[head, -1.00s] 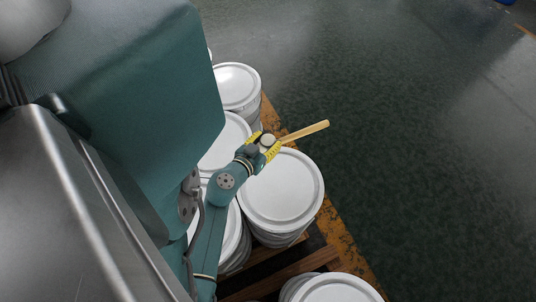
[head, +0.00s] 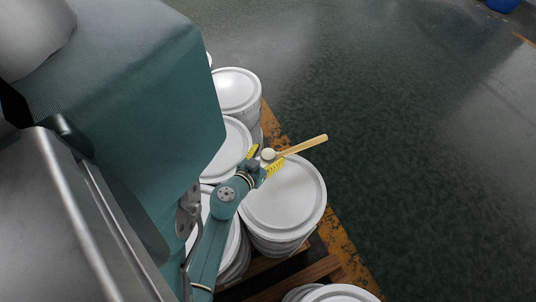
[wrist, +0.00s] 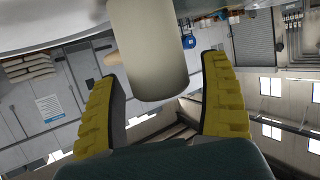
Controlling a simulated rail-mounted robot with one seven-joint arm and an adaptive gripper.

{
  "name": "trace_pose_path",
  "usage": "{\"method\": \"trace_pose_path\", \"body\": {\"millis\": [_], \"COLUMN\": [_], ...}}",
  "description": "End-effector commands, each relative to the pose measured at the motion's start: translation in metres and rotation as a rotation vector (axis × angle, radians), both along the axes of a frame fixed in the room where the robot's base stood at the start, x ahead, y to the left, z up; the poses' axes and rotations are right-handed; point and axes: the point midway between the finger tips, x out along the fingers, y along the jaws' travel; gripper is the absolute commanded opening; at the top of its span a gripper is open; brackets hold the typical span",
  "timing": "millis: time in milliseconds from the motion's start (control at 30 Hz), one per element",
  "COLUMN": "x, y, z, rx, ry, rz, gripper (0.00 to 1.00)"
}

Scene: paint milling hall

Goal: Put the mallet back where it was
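The mallet has a pale cylindrical head (head: 268,154) and a light wooden handle (head: 305,144). In the head view it is at the far edge of a white bucket lid (head: 285,200), handle pointing up and right past the rim. The head's round end faces up. My gripper (head: 264,161) is open, with yellow-padded fingers on either side of the mallet head. In the wrist view the mallet head (wrist: 148,50) sits between the spread fingers, with clear gaps on both sides. Whether its underside rests on the lid is hard to tell.
More white lidded buckets stand close by, one behind (head: 237,90) and one at the bottom edge (head: 340,294). They stand on a worn orange-edged wooden pallet (head: 340,245). Open green floor (head: 420,170) lies to the right. A blue object (head: 502,4) is at the far top right.

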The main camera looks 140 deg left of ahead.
Motion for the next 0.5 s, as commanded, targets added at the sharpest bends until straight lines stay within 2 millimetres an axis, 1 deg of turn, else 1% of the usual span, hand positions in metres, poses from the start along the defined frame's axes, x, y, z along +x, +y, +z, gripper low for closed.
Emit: {"method": "trace_pose_path", "body": {"millis": [133,233,267,367,467,500], "x": [0.000,0.000,0.001,0.005,0.011,0.012], "y": [0.000,0.000,-0.005,-0.023,-0.046,-0.054], "z": [0.001,0.007,0.004,0.009,0.021,0.029], "rx": [0.000,0.000,-0.002,-0.002,-0.003,-0.005], "ry": [0.000,0.000,-0.002,-0.005,-0.007,-0.008], "rz": [0.000,0.000,0.003,0.006,0.012,0.011], "gripper": [0.78,0.78,0.78,0.78,0.78,0.78]}}
